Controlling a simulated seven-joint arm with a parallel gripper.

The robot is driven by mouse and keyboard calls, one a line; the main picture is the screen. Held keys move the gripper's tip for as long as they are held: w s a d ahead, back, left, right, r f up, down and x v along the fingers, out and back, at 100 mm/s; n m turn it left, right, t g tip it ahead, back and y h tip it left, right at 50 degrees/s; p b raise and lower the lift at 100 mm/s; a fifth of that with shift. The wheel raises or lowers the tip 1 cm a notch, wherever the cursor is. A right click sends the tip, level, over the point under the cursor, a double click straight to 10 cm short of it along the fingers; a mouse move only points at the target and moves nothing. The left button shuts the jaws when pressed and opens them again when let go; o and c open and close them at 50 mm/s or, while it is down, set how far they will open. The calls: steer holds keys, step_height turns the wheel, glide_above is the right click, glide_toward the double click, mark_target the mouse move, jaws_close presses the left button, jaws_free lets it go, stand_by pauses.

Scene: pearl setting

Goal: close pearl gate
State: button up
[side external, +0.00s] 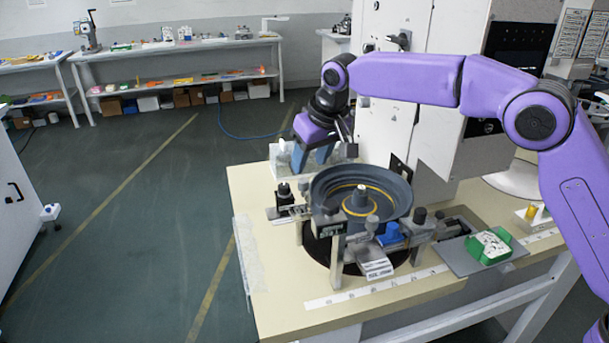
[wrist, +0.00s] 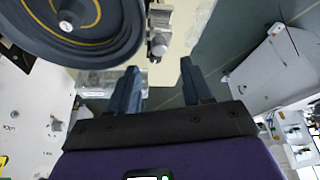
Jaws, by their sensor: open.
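A round dark grey bowl (side external: 335,187) with a yellow ring and a central post stands on the bench. It also shows at the upper left of the wrist view (wrist: 108,55). Around its front are metal brackets (side external: 376,263) and a blue block (side external: 390,234). I cannot tell which part is the pearl gate. My gripper (side external: 311,163) hangs at the bowl's back left, above the bench edge, pointing down. In the wrist view its two fingers (wrist: 158,70) are apart with nothing between them. A small metal fixture (wrist: 158,44) lies beyond them, beside the bowl rim.
The cream bench (side external: 285,290) has some bare surface at the front left. A green and white part (side external: 489,246) lies on a grey plate at the right. A white cabinet (side external: 440,130) stands close behind the bowl. Open floor lies to the left.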

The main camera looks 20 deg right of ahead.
mark_target(305, 182)
steer(key=shift+x, duration=3.1)
jaws_close()
steer(key=shift+f, duration=1.25)
jaws_free()
steer(key=shift+r, duration=0.1)
